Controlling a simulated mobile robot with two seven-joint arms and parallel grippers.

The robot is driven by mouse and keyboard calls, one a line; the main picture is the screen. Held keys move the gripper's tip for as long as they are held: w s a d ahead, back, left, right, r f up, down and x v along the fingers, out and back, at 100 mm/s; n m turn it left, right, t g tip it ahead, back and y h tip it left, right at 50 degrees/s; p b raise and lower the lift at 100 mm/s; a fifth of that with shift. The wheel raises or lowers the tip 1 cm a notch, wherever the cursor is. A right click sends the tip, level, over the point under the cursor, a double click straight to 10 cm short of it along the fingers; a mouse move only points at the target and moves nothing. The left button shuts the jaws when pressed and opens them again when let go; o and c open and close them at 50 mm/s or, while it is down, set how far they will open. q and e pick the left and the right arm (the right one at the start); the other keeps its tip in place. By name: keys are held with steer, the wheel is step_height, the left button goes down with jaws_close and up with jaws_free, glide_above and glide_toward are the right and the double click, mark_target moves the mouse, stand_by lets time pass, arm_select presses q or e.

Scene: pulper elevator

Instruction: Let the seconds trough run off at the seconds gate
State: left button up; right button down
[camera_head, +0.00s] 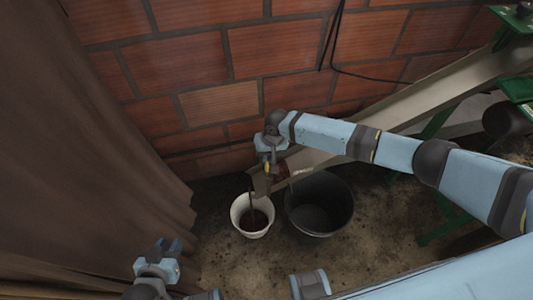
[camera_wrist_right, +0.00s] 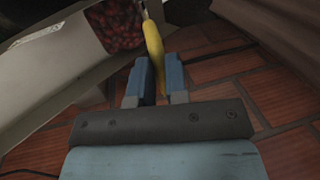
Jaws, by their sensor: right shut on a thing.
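The seconds trough (camera_head: 312,160) slopes down along the brick wall to the left, and its lower end hangs over a white bucket (camera_head: 236,213). A thin dark stream (camera_head: 251,196) runs from that end into the bucket, which has dark contents. My right gripper (camera_head: 267,167) is at the trough's lower end, shut on the yellow gate handle (camera_wrist_right: 154,45). In the right wrist view, red cherries (camera_wrist_right: 117,24) lie in the trough beside the handle. The gate plate itself is hard to make out. My left gripper (camera_head: 169,245) is empty, fingers apart, at the lower left.
A black tub (camera_head: 319,222) stands right of the white bucket, below the trough. A brown curtain (camera_head: 90,150) hangs at the left. Green frame legs (camera_head: 445,225) stand at the right.

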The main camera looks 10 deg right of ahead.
steer(key=shift+w, duration=0.1)
steer(key=c, duration=1.1)
jaws_free()
steer(key=shift+r, duration=0.2)
steer(key=d+r, duration=0.1)
steer(key=r, duration=0.3)
steer(key=r+p, duration=0.1)
steer(key=r, duration=0.3)
steer(key=d+r, duration=0.1)
steer(key=r, duration=0.4)
steer(key=shift+d, duration=0.35)
